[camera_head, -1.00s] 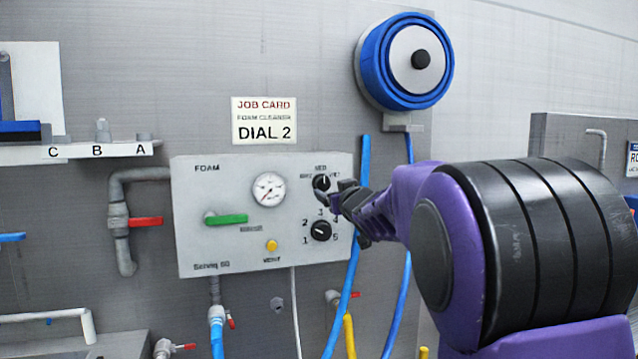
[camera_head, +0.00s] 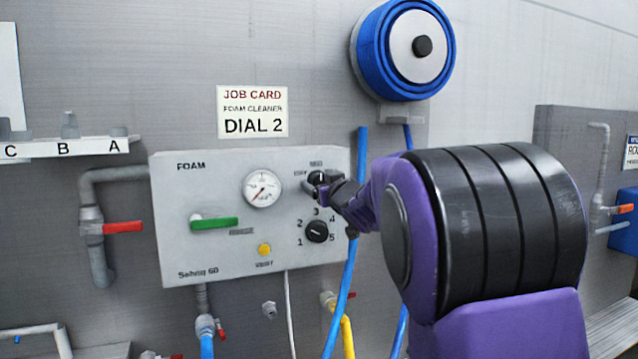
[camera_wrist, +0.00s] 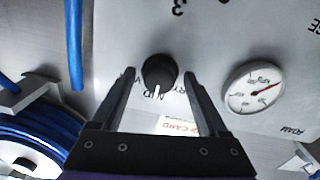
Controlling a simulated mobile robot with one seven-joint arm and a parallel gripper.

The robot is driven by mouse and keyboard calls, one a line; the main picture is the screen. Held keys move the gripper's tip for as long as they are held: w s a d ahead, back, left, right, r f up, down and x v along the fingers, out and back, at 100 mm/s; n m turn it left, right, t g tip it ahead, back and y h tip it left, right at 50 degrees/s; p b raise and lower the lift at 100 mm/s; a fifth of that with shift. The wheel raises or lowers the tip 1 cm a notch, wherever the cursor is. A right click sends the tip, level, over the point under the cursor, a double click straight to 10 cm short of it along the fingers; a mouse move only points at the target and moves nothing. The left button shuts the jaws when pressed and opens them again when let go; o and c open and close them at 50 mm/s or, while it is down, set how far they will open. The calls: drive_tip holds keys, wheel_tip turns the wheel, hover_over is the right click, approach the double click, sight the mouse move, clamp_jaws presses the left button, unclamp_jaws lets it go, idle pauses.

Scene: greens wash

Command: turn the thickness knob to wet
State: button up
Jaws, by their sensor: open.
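The thickness knob (camera_wrist: 160,72) is the black upper knob on the grey foam panel (camera_head: 175,245). In the wrist view its white pointer line faces down toward the middle mark, between the dry and wet labels. In the head view the knob (camera_head: 317,177) is partly covered by my gripper (camera_head: 318,188). My gripper (camera_wrist: 160,80) is open, with one finger on each side of the knob. I cannot tell whether the fingers touch it. The wet label is mostly hidden behind my gripper.
Below is a numbered black dial (camera_head: 317,232). A gauge (camera_head: 262,188), a green lever (camera_head: 215,222) and a yellow button (camera_head: 264,249) are to the left. A blue hose (camera_head: 346,285) hangs close by. A job card (camera_head: 252,111) above reads DIAL 2.

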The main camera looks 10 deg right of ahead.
clamp_jaws()
idle(0.3)
drive_tip(key=shift+r+m+p, duration=0.15)
drive_tip(key=shift+m+p, duration=0.35)
drive_tip(key=shift+p, duration=0.1)
drive_tip(key=m+p, duration=0.1)
drive_tip(key=m, duration=0.2)
drive_tip(key=shift+d, duration=0.1)
drive_tip(key=m, duration=0.3)
drive_tip(key=shift+m, duration=2.3)
